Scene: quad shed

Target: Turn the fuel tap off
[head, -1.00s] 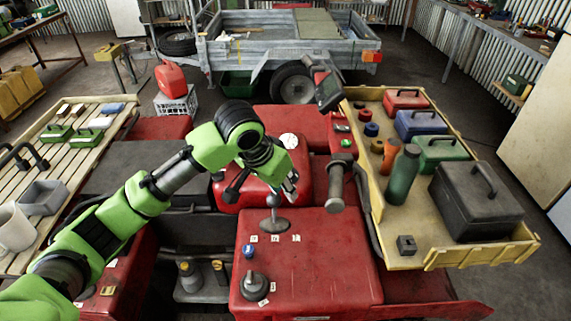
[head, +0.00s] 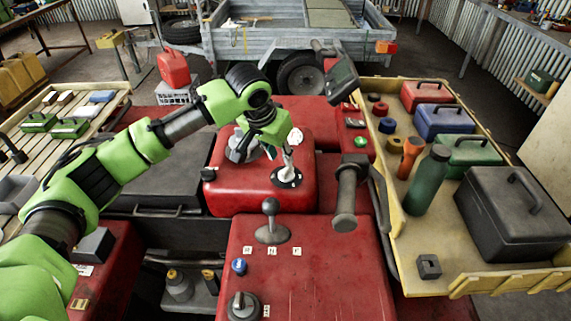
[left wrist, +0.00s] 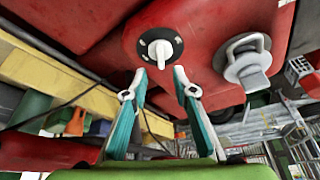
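What looks like the fuel tap is a round black dial with a white lever (head: 287,178) on the red tank (head: 245,193) of the quad. In the left wrist view the black dial (left wrist: 153,44) is near the top middle, and its white lever points down toward the gripper. My left gripper (head: 290,160) is just above the dial. In the left wrist view its two teal fingers (left wrist: 161,76) are apart, with the lever's end in line with the gap between them. Contact with the lever cannot be told. My right gripper is not in view.
A grey cap (head: 240,147) stands on the tank beside the gripper. A gear lever (head: 270,220) rises from the red cover in front. The handlebar grip (head: 346,195) is close to the right. A tray (head: 480,277) holds toolboxes and a green bottle.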

